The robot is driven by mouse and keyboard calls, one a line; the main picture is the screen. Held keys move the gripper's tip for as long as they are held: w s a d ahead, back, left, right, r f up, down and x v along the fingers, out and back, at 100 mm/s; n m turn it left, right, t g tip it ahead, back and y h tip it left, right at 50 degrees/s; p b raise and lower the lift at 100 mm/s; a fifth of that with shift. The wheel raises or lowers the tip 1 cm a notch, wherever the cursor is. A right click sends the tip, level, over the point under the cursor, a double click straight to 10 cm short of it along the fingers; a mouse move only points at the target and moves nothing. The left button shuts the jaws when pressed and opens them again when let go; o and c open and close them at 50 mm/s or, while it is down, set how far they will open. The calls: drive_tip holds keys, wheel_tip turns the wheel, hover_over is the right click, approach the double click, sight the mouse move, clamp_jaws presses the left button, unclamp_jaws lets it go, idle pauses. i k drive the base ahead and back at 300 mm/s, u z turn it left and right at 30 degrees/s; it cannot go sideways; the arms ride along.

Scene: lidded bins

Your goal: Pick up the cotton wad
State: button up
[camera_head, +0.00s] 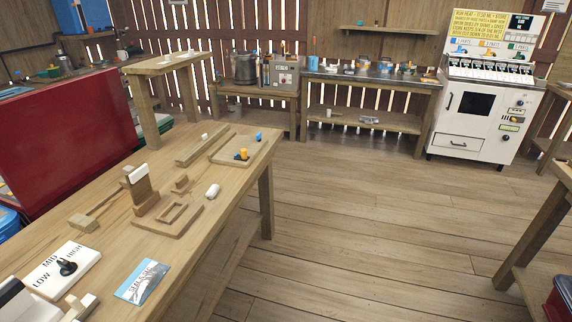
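A small white roll, which looks like the cotton wad (212,191), lies on the wooden table (225,205) near its right edge. It sits just right of a flat wooden block with a square recess (172,220). A smaller white piece (204,136) lies farther back on a long wooden strip; I cannot tell what it is. My gripper is not in view.
A wooden stand with a white top (140,185), a dial panel (66,268) and a blue-white packet (143,281) share the table. A wooden tray (225,158) holds yellow and blue pieces. A red panel (65,140) stands left. The floor right of the table is clear.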

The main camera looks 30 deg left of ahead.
sight(213, 188)
drive_tip(key=u, duration=0.05)
drive_tip(key=i, duration=1.35)
drive_tip(key=u, duration=1.2)
drive_tip(key=i, duration=1.05)
drive_tip(key=u, duration=0.95)
